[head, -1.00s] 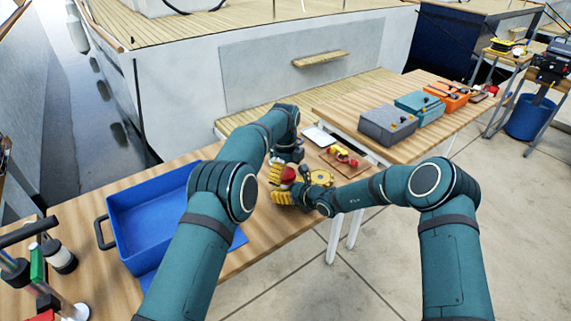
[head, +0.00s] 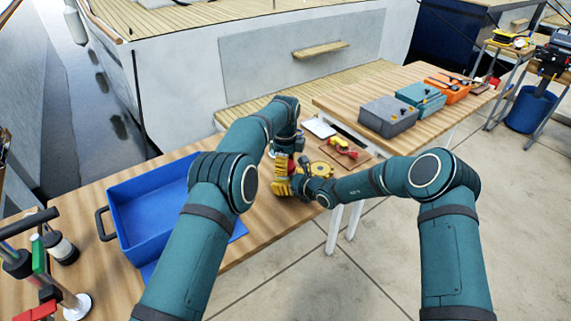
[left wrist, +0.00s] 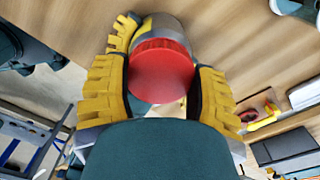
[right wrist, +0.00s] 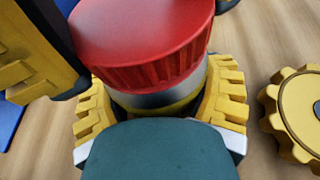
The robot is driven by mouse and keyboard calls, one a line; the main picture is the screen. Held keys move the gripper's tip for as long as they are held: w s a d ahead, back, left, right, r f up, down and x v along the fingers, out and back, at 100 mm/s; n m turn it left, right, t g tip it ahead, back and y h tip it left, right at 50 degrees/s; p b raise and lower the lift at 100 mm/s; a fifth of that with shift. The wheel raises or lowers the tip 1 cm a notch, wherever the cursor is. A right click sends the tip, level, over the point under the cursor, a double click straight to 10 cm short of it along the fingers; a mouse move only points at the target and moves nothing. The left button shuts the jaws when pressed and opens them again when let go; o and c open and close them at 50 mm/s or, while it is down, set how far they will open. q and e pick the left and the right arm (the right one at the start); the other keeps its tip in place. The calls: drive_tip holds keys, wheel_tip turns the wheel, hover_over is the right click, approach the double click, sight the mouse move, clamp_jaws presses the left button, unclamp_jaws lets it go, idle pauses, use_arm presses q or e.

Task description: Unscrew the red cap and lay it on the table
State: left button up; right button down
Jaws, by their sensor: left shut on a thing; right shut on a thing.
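In the right wrist view the cap (right wrist: 140,35) is on top of the jar (right wrist: 160,98). My left gripper (left wrist: 163,90) is shut on the cap, a finger on each side; one of its fingers also shows at the upper left of the right wrist view. My right gripper (right wrist: 160,100) is shut around the jar body below the cap. In the head view both grippers largely hide jar and cap, over the wooden table (head: 262,232).
A yellow notched disc (right wrist: 300,108) lies right of the jar. Beyond it, a board (head: 345,158) carries red and yellow parts, near a white pad (head: 319,128). A blue bin (head: 150,212) stands left. Grey, teal and orange boxes sit on the far table. Bare table lies in front.

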use_arm(q)
drive_tip(key=n, duration=0.7)
drive_tip(key=shift+n, duration=0.3)
drive_tip(key=o, duration=1.2)
drive_tip(key=shift+o, duration=0.2)
